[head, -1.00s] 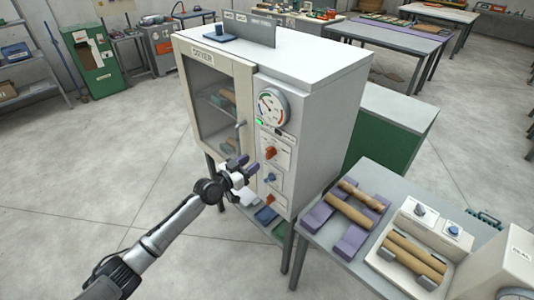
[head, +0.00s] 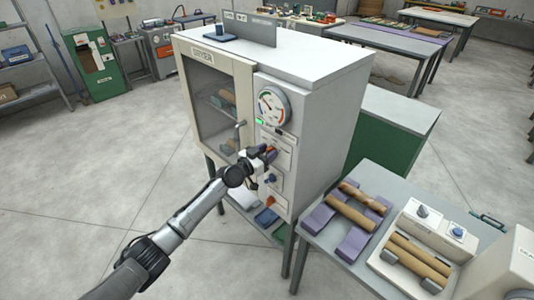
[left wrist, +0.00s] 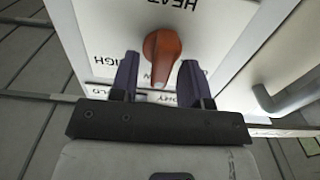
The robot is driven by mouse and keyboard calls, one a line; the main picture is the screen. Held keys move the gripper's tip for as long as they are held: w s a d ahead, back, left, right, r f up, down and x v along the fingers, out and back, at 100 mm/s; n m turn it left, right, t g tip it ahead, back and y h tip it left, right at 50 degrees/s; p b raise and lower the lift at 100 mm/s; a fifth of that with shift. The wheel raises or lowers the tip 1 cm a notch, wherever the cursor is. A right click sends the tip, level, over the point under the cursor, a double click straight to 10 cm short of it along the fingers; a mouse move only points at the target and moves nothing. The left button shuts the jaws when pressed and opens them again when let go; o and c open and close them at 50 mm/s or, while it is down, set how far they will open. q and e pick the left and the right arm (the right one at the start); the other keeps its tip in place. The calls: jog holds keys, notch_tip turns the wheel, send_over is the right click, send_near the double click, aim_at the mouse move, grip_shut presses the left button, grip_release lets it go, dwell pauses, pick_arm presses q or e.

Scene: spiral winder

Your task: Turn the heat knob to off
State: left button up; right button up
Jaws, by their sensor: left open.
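The dryer (head: 305,130) is a pale cabinet with a glass door and a control panel on its right. The red-orange heat knob (left wrist: 163,48) sits under an upside-down HEAT label in the left wrist view. Its pale-tipped pointer is directed down between my fingers; the label there is partly hidden. My left gripper (left wrist: 160,78) is open, with one dark purple finger on each side of the knob and small gaps visible. In the head view my left gripper (head: 262,153) covers most of the knob. My right gripper is not in view.
A gauge (head: 272,105) with a green light below it is above the knob. A blue knob (head: 270,180) and an orange lever (head: 270,202) are below. The door handle (head: 238,135) stands out to the left. A table (head: 320,228) with wooden rolls stands right.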

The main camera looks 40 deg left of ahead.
pick_arm(q)
grip_shut()
jog(key=shift+n, duration=0.4)
jog(key=shift+a+f+n+b, duration=0.15)
jog(key=shift+n+b, duration=0.4)
jog(key=shift+n, duration=0.45)
jog(key=n, duration=0.2)
jog(key=shift+a+n+b, duration=0.15)
jog(key=shift+n+b, duration=0.15)
jog(key=shift+n, duration=0.1)
jog(key=n, duration=0.3)
jog(key=shift+a, duration=0.1)
jog(key=shift+w+a+f+n, duration=0.1)
jog(key=shift+f+n, duration=0.05)
jog(key=shift+n, duration=1.45)
